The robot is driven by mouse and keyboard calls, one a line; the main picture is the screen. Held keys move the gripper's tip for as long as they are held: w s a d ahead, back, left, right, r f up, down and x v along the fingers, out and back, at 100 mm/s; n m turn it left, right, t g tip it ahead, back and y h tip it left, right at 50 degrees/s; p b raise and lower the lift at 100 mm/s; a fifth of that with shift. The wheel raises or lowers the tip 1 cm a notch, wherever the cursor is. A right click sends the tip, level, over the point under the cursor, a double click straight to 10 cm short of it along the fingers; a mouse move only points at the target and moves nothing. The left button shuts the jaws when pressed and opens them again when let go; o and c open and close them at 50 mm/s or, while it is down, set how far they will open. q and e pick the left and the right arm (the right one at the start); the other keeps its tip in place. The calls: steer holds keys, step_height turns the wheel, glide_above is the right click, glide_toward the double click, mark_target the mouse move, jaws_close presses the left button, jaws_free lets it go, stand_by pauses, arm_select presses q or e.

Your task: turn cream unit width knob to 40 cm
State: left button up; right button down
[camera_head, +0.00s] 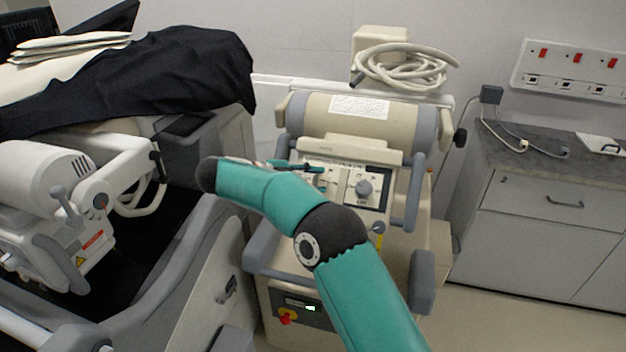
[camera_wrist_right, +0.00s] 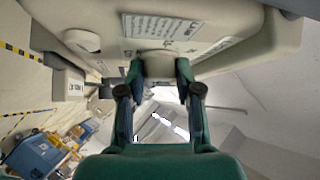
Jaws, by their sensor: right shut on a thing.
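The cream unit (camera_head: 365,125) stands in the middle of the head view, with a control panel (camera_head: 376,203) on its sloped front. A grey round knob (camera_head: 363,187) shows on the panel's right part. My right gripper (camera_head: 318,169) is over the panel's left part, left of that knob. In the right wrist view, my right gripper (camera_wrist_right: 159,70) is shut on a pale rounded knob (camera_wrist_right: 158,57) between its fingertips. My arm hides much of the panel's left side in the head view. The scale marks are too small to read. My left gripper is not in view.
A grey rail (camera_head: 415,185) runs along the unit's right side. A coiled cream hose (camera_head: 405,66) lies behind the unit. A cart under black cloth (camera_head: 190,75) stands at left, and a drawer cabinet (camera_head: 550,205) at right.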

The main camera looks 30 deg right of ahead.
steer(key=c, duration=0.8)
jaws_free()
steer(key=v, duration=0.7)
steer(key=shift+a, duration=0.25)
steer(key=shift+f, duration=0.1)
